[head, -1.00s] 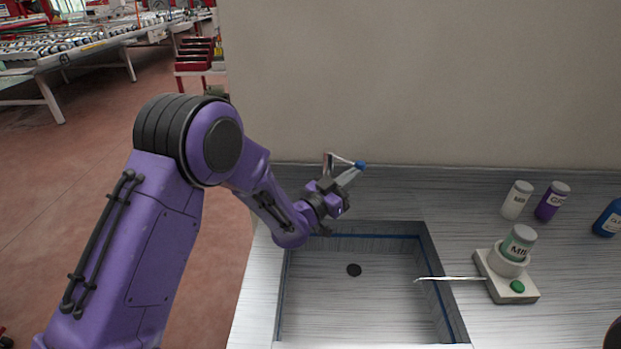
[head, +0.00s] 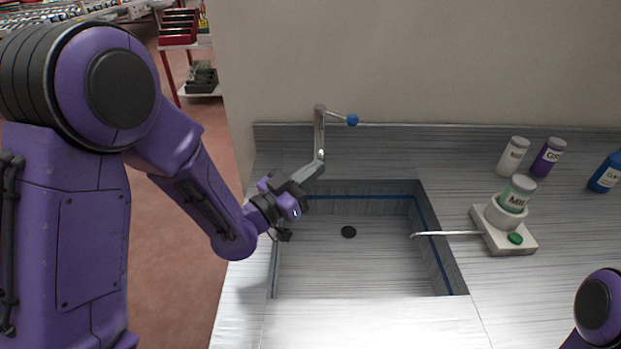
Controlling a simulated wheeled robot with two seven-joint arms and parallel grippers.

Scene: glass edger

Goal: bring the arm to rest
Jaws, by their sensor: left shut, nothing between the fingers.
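My left arm (head: 200,190) comes in from the left and reaches over the left edge of the sink (head: 345,265). My left gripper (head: 318,168) is shut and empty, its fingers pointing up and right. The fingertips overlap the lower part of the metal faucet (head: 319,130) in the picture; I cannot tell whether they touch it. The faucet's lever ends in a blue knob (head: 352,119), clear of the gripper. Only a purple and black part of my right arm (head: 596,308) shows at the lower right; its gripper is out of view.
A white dispenser (head: 505,238) with a green button, a green-labelled jar and a thin spout over the sink stands to the right. White (head: 513,157), purple (head: 548,157) and blue (head: 606,173) bottles stand behind. A wall closes the back. The front counter is clear.

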